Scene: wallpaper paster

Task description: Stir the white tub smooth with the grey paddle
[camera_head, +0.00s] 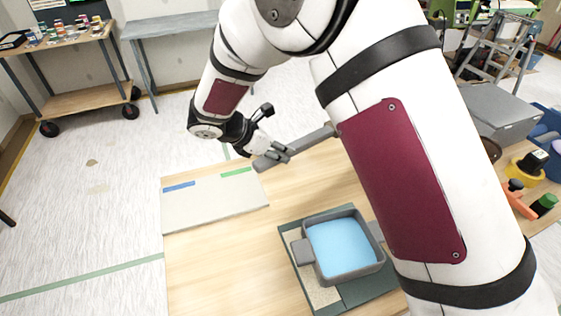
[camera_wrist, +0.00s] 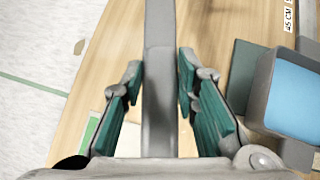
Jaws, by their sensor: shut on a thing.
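My gripper (camera_head: 277,152) is shut on a long grey bar, which looks like the grey paddle (camera_head: 305,143). It holds the bar above the far part of the wooden table. In the wrist view the paddle (camera_wrist: 160,100) runs between the two green-padded fingers; its far end is out of that view. A grey square tub (camera_head: 352,276) with side handles and light blue contents (camera_head: 345,247) stands nearer on the table, apart from the paddle. Its corner shows at the right in the wrist view (camera_wrist: 263,90). No white tub is seen.
The tub stands on a dark green mat (camera_head: 287,250). A pale board (camera_head: 220,212) with blue and green strips lies left of it on the table (camera_head: 200,270). My arm hides the table's right middle. Tools and a yellow container (camera_head: 522,172) stand at the far right.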

